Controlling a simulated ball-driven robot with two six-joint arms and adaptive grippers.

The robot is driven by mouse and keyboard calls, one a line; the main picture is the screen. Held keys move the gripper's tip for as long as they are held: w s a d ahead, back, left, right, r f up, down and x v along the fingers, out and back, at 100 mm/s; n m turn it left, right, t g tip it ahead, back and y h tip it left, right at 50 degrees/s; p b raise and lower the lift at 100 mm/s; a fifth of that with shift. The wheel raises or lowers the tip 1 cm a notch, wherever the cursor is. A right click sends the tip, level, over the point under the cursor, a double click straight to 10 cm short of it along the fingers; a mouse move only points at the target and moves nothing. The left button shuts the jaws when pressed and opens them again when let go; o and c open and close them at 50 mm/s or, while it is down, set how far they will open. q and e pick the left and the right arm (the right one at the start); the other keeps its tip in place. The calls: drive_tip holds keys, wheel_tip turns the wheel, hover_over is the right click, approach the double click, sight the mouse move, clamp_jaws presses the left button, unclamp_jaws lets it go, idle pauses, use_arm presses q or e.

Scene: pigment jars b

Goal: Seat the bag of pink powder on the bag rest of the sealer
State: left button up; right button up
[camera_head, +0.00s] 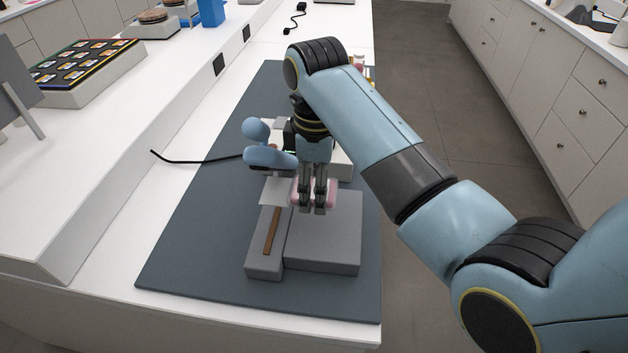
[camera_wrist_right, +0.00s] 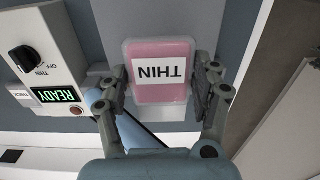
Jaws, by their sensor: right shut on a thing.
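The bag of pink powder shows in the right wrist view (camera_wrist_right: 147,92), with a white label reading THIN upside down. My right gripper (camera_wrist_right: 160,90) is shut on it, one finger on each side. In the head view the bag (camera_head: 298,192) shows as pink edges behind my right gripper (camera_head: 318,208). It is over the far end of the grey bag rest (camera_head: 325,245); I cannot tell whether they touch. The sealer's grey bar (camera_head: 262,262) with a brown strip lies left of the rest. My left gripper is not in view.
A blue lever with a round knob (camera_head: 256,130) stands just left of my right gripper. The control box (camera_wrist_right: 40,65) displays READY in green, its dial near THIN. The dark mat (camera_head: 200,240) is clear on the left. A black cable (camera_head: 195,160) crosses it.

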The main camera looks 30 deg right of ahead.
sight(316, 219)
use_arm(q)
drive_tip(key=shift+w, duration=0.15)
use_arm(e)
drive_tip(key=shift+f, duration=0.6)
wheel_tip(316, 219, down, 2)
drive_tip(key=shift+f+b, duration=0.25)
drive_tip(key=shift+b, duration=0.45)
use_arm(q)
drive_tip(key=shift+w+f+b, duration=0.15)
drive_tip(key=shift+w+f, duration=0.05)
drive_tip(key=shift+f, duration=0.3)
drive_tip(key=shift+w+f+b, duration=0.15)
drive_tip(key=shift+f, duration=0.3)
use_arm(e)
drive_tip(key=shift+f, duration=0.85)
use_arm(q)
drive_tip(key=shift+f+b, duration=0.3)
use_arm(e)
drive_tip(key=shift+f, duration=0.8)
drive_tip(key=o, duration=1.3)
drive_tip(key=shift+c, duration=0.2)
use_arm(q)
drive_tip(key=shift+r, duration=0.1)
use_arm(e)
drive_tip(key=shift+r, duration=0.1)
